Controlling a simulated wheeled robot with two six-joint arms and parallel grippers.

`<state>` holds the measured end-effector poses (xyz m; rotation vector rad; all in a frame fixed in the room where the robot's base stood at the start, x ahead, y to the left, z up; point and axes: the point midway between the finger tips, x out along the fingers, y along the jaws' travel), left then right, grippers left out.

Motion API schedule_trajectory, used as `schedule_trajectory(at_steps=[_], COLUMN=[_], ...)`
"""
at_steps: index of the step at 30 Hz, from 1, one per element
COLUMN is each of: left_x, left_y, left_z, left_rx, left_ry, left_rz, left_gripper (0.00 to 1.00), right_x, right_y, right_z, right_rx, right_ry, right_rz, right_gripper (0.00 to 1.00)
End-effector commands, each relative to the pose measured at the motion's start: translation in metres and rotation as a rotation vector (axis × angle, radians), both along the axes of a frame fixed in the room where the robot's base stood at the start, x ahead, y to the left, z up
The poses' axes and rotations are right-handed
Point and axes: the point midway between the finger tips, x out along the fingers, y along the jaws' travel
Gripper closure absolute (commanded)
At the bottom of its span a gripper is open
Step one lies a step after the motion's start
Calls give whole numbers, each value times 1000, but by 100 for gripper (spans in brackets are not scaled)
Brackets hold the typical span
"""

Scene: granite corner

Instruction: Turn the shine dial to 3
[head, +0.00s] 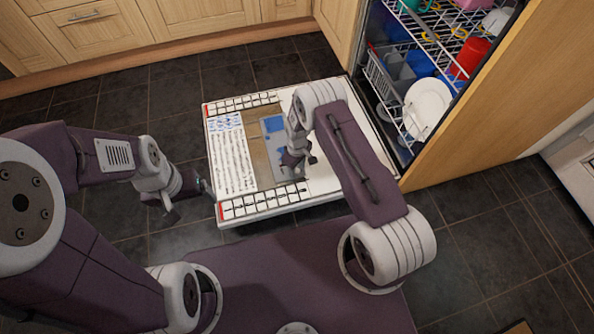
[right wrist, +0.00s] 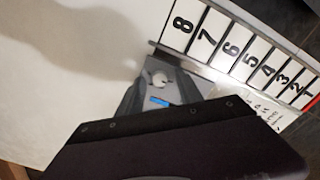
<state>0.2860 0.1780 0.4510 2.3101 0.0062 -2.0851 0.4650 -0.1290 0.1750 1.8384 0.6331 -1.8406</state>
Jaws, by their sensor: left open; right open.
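The open dishwasher door (head: 325,180) lies flat, with a grey panel (head: 270,150) set in its inner face. In the right wrist view a small round pale knob (right wrist: 160,79), which looks like the shine dial, sits on the grey panel. Its setting is too small to read. My right gripper (head: 298,165) is open over the panel; in its wrist view the two dark fingers (right wrist: 158,88) stand either side of the knob. I cannot tell whether they touch it. My left gripper (head: 185,194) is open and empty, left of the door.
A strip numbered 1 to 8 (right wrist: 240,50), red at the 1 end, runs beside the panel. A similar strip (head: 240,104) lies along the door's far edge. The rack (head: 385,75) holds a white plate (head: 427,108) and a red cup (head: 470,57). Dark floor tiles are clear at left.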

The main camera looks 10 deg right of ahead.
Motion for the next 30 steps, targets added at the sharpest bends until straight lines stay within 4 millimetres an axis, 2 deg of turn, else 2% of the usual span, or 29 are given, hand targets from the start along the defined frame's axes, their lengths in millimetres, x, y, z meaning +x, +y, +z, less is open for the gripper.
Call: schedule_trajectory(at_steps=[5, 9, 10, 20, 30], left_x=[0, 0, 0, 0, 0], left_y=[0, 0, 0, 0, 0], left_z=[2, 2, 2, 4, 15], left_rx=[0, 0, 0, 0, 0], left_ry=[0, 0, 0, 0, 0], left_rz=[0, 0, 0, 0, 0], left_gripper=[18, 18, 18, 18, 18], right_x=[0, 0, 0, 0, 0], right_y=[0, 0, 0, 0, 0], right_z=[2, 2, 2, 2, 4], right_rx=[1, 1, 0, 0, 0], right_ry=[-1, -1, 0, 0, 0], right_rz=[0, 0, 0, -32, -256], right_gripper=[57, 96, 100, 100, 100])
